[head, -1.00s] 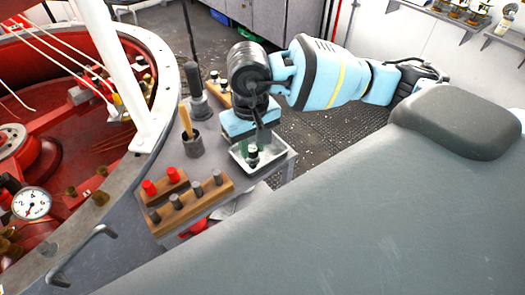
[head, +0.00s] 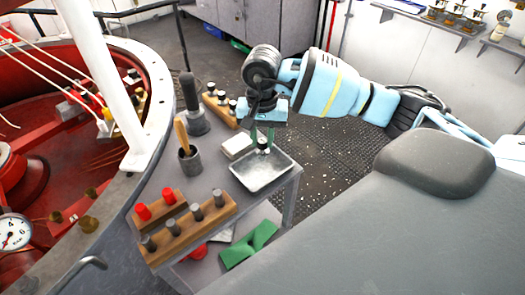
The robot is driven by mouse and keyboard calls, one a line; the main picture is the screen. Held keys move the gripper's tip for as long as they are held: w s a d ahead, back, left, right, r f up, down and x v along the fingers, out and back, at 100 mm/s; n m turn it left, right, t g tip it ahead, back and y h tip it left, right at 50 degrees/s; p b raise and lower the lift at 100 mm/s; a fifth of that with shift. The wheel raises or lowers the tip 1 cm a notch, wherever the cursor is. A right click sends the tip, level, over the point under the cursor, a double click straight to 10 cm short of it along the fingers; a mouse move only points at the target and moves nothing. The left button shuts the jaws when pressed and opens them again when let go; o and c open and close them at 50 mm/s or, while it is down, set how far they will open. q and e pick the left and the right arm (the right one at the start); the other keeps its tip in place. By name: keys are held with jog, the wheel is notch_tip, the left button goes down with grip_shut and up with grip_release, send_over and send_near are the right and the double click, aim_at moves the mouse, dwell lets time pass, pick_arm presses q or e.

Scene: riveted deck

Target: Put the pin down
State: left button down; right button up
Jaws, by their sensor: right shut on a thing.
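My right gripper (head: 263,138) points down with its green fingers shut on a small dark pin with a pale band (head: 263,146). The pin hangs upright at the far edge of a shallow white metal tray (head: 262,180). Its lower end is hard to make out, so I cannot tell whether it touches the tray. The bare floor of the tray shows in front of it. My left gripper is not in view.
On the grey bench stand a wooden rack (head: 190,232) of grey pins, a smaller rack with red pins (head: 158,210), a cup (head: 190,160) with a wooden handle, a dark plunger-like tool (head: 194,115) and a white block (head: 236,147). Another pin rack (head: 219,106) stands behind.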

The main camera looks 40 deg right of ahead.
aim_at(262, 151)
jog(key=shift+f, duration=0.4)
jog(key=shift+f, duration=1.85)
jog(key=shift+f, duration=0.1)
jog(key=shift+f, duration=0.15)
jog(key=o, duration=1)
